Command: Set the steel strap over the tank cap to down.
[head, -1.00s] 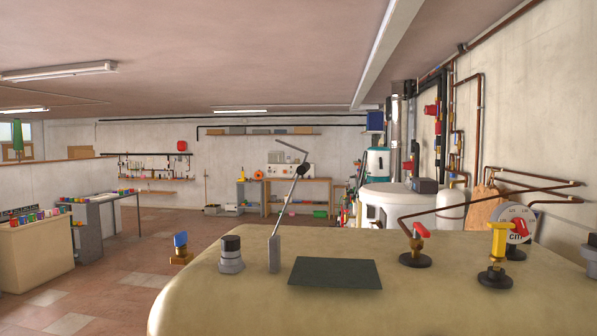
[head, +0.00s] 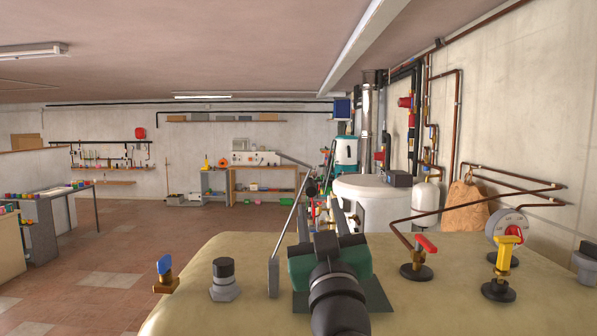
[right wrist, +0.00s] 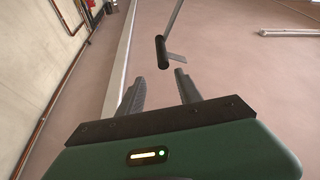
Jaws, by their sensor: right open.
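The steel strap (head: 286,231) stands raised, slightly tilted, from a bracket on the tan tank (head: 215,310). Its bent upper end carries a black grip (head: 312,187). In the right wrist view the strap (right wrist: 174,22) and its black grip (right wrist: 162,52) show beyond my fingertips. A dark flat plate (head: 378,296) on the tank is partly hidden behind my right gripper; I cannot tell whether it is the cap. My right gripper (head: 321,215) is open and empty, just right of the strap. It also shows in the right wrist view (right wrist: 158,84). My left gripper is not in view.
A grey fitting with a black top (head: 224,279) and a blue-handled valve (head: 165,275) stand left of the strap. A red-handled valve (head: 420,258), a yellow-handled valve (head: 502,270) and a gauge (head: 508,226) stand to the right. The air above the tank's left side is clear.

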